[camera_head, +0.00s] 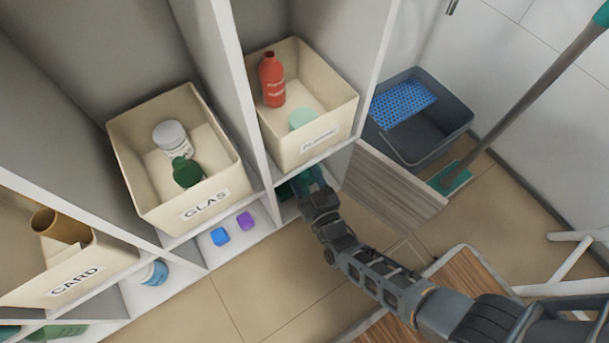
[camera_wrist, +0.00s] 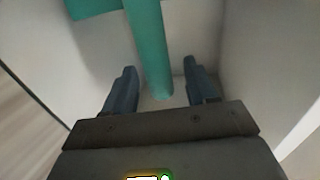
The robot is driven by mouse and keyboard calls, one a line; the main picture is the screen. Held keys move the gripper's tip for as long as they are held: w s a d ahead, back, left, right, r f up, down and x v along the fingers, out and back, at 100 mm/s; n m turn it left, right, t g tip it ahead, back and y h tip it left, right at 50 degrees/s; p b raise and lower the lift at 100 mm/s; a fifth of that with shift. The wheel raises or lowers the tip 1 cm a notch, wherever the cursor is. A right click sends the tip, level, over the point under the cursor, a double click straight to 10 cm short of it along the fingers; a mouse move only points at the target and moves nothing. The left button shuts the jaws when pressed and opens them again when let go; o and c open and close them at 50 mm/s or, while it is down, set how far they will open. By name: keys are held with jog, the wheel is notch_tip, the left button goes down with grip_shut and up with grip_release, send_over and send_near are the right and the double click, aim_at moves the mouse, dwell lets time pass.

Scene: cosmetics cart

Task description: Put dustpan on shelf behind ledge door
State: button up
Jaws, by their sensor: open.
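The teal dustpan (camera_wrist: 147,40) shows in the wrist view, its handle running down between my two fingers and its wider part at the top left. My gripper (camera_wrist: 160,68) is open, with one finger on each side of the handle and a gap visible on both sides. In the head view my gripper (camera_head: 308,182) reaches into the low compartment under the right bin, where only a bit of dark green of the dustpan (camera_head: 285,190) shows. The wood-grain ledge door (camera_head: 395,187) stands swung open to the right of that compartment.
Cream bins marked GLAS (camera_head: 150,205) and PLASTIC (camera_head: 290,150) sit on the shelf above. A blue cube (camera_head: 220,236) and a purple cube (camera_head: 245,221) lie in the compartment left of mine. A grey bucket (camera_head: 440,130) and a broom (camera_head: 530,105) stand beyond the door.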

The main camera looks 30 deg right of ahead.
jog(key=s+a+p, duration=0.1)
jog(key=s+p, duration=0.1)
jog(key=s, duration=0.9)
jog(key=shift+s+a, duration=0.2)
jog(key=shift+a, duration=0.2)
jog(key=s+r+y, duration=0.2)
jog(key=s+r, duration=0.5)
jog(key=s, duration=0.2)
jog(key=s+r+g, duration=0.1)
jog(key=s+r, duration=0.2)
jog(key=r, duration=0.6)
jog(key=s+d+r+n+g, duration=0.1)
jog(key=s+r, duration=0.3)
jog(key=r, duration=0.6)
jog(key=s+d+r+g, duration=0.1)
jog(key=s+r, duration=0.3)
jog(key=r, duration=0.5)
jog(key=shift+r+n+y, duration=0.25)
jog(key=shift+n+y, duration=0.15)
jog(key=shift+s, duration=0.1)
